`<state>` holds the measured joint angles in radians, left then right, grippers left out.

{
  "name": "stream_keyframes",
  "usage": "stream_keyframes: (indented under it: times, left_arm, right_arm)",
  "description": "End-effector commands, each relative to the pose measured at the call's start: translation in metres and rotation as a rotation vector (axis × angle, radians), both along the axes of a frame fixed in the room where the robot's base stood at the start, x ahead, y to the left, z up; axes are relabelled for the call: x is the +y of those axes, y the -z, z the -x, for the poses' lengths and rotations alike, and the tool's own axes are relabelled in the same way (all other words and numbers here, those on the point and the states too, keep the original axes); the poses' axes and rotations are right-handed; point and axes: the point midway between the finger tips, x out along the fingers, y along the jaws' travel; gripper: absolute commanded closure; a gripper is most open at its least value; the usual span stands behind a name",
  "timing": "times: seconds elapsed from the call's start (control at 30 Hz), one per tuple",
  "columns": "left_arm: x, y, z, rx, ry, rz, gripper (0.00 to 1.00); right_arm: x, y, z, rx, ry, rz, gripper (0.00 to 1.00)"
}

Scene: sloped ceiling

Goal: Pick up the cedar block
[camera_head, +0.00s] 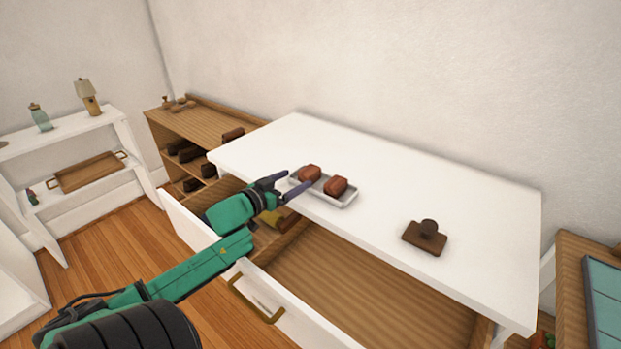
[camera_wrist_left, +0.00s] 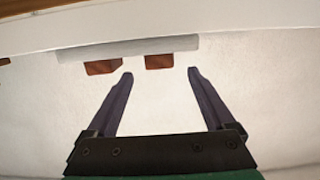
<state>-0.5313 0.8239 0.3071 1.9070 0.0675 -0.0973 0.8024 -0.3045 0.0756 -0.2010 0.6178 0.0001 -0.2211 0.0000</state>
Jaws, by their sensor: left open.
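Two reddish-brown blocks, likely the cedar, sit on a small white tray on the white table. One block (camera_head: 310,173) is at the left and the other (camera_head: 336,186) at the right of the tray (camera_head: 347,203). In the left wrist view, two block faces (camera_wrist_left: 103,67) (camera_wrist_left: 159,62) show beyond the fingertips, beside the tray (camera_wrist_left: 130,48). My left gripper (camera_head: 299,179) is open and empty at the tray's left end, near the left block; its fingers also show in the left wrist view (camera_wrist_left: 160,74). My right gripper is out of view.
A dark brown stamp-like piece with a knob (camera_head: 425,238) lies farther right on the white tabletop (camera_head: 440,190). An open drawer (camera_head: 350,285) juts out below the table's front edge, under my left arm. A wooden shelf (camera_head: 200,122) stands at the back left.

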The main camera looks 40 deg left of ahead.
Motion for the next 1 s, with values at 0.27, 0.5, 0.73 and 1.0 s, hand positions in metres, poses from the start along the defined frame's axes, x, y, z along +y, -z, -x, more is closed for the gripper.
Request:
stream_keyframes:
  times: [0.27, 0.5, 0.73, 1.0]
  left_arm:
    - [0.001, 0.005, -0.033, -0.002, -0.001, -0.001, 0.12]
    - [0.002, 0.013, -0.069, -0.002, -0.001, 0.000, 0.12]
    - [0.001, 0.015, -0.078, 0.000, 0.000, -0.001, 0.12]
    - [0.001, 0.015, -0.077, 0.000, 0.001, 0.000, 0.81]
  right_arm:
    - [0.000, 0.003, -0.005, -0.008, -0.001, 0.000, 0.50]
    - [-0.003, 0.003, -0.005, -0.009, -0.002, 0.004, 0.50]
    - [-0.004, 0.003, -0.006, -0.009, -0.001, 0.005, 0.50]
    - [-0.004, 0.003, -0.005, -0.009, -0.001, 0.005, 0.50]
